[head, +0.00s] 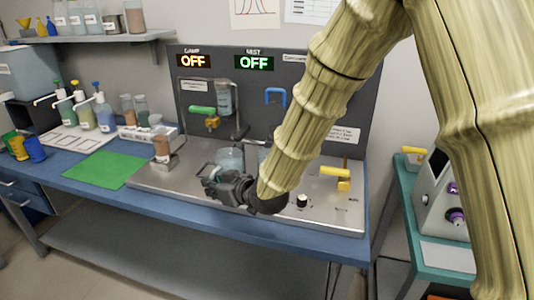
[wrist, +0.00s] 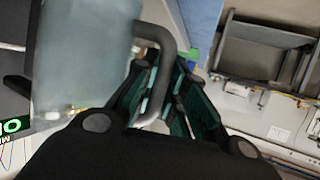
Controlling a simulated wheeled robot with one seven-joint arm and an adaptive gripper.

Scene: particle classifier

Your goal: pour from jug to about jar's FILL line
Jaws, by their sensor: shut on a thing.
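The jug (wrist: 85,60) is a large translucent vessel with a grey handle (wrist: 168,55), at the upper left of the wrist view. My gripper (wrist: 165,80) is shut on that handle. In the head view my gripper (head: 214,182) is over the front of the steel bench top, and the jug (head: 230,157) shows just behind it, looking roughly upright. A jar with brown contents (head: 162,148) stands on a small metal block to the left. Another clear vessel (head: 263,153) is partly hidden behind my arm. I cannot read a FILL line on any vessel.
A grey panel (head: 300,110) with two OFF displays rises behind the bench. A green-handled valve (head: 202,110) and a clear cylinder (head: 224,98) are in front of it. A yellow lever (head: 335,172) is at right. A green mat (head: 105,168) lies clear at left.

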